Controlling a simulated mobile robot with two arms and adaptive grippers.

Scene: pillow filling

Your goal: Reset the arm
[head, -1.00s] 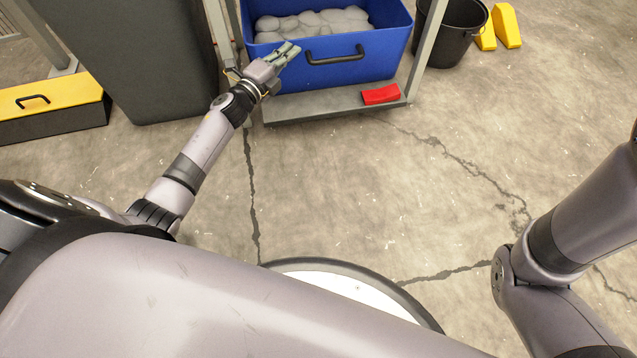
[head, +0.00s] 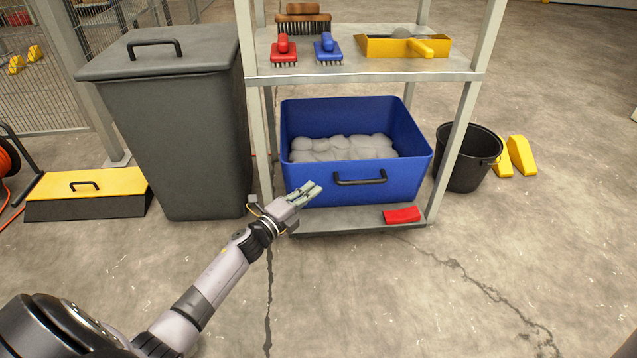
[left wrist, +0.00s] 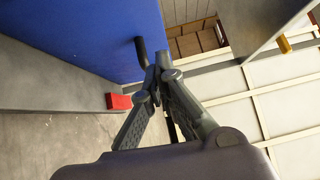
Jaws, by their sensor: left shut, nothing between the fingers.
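My left arm reaches up from the bottom left in the head view. My left gripper (head: 312,190) is shut and empty, in front of the lower left part of the blue bin (head: 408,178). Its closed fingers (left wrist: 153,84) also show in the left wrist view, with the blue bin's wall (left wrist: 85,35) beyond them. I cannot tell whether the fingertips touch the bin. The bin stands on the lower shelf and holds grey rounded lumps (head: 342,148). My right gripper is not in view.
A shelf rack (head: 465,75) carries a red brush (head: 284,48), a blue brush (head: 327,47) and a yellow dustpan (head: 375,46). A red block (head: 401,215) lies on the lower shelf. A grey lidded bin (head: 180,130) stands left, a black bucket (head: 465,160) right. The front floor is clear.

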